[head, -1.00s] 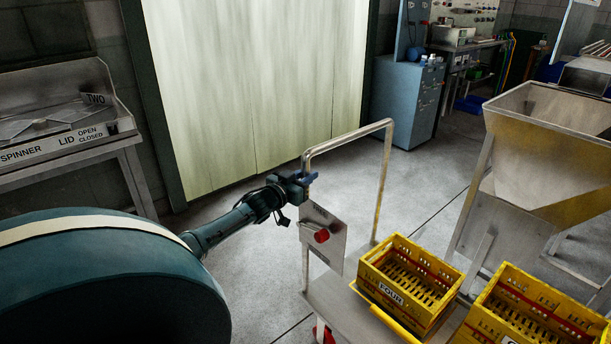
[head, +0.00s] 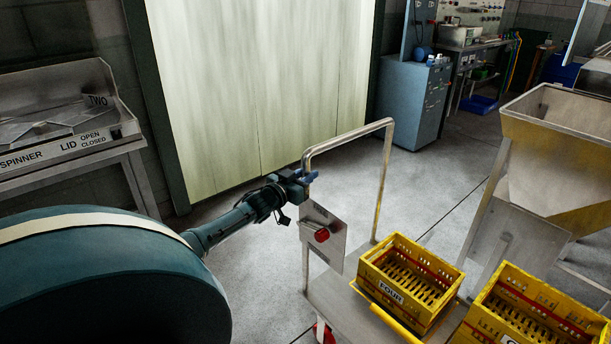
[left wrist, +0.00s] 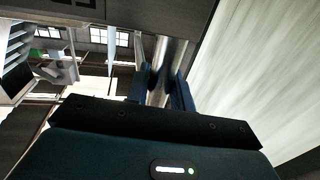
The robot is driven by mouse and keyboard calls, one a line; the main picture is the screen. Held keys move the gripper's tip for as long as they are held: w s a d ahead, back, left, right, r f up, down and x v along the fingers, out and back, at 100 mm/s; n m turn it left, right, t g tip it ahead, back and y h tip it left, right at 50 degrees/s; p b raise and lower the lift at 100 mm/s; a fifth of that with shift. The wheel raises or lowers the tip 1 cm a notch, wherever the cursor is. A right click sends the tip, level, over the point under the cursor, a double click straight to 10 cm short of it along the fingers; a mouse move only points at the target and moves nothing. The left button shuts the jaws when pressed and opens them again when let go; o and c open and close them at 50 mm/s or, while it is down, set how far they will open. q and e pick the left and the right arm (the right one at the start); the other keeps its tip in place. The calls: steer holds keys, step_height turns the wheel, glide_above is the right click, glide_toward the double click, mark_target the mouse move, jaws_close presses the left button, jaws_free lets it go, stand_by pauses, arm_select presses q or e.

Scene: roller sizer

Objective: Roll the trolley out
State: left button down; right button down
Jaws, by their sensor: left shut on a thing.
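The trolley (head: 341,302) stands in front of me, with a tall metal push handle (head: 388,180) rising from its bed. My left gripper (head: 306,177) is shut on the near upright of the handle, close to its upper bend. In the left wrist view the metal tube (left wrist: 163,75) passes between the two fingers. A plate with a red knob (head: 321,235) hangs on the handle just below the gripper. Yellow crates sit on the trolley bed, one labelled FOUR (head: 391,293) and another (head: 510,312) cut off by the frame edge. My right gripper is not in view.
A metal hopper (head: 545,150) stands close on the right of the trolley. The spinner bench (head: 75,145) is at the left. A pale strip curtain (head: 260,90) and a blue cabinet (head: 410,100) stand behind. Grey floor (head: 345,170) is clear behind the handle.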

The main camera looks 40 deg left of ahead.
arm_select(q)
steer(key=c, duration=1.3)
jaws_free()
steer(key=shift+o, duration=0.2)
steer(key=s+d+p, duration=0.1)
steer(key=s+p, duration=0.1)
steer(key=s, duration=1.1)
steer(key=shift+d+p, duration=0.25)
steer(key=shift+p, duration=0.1)
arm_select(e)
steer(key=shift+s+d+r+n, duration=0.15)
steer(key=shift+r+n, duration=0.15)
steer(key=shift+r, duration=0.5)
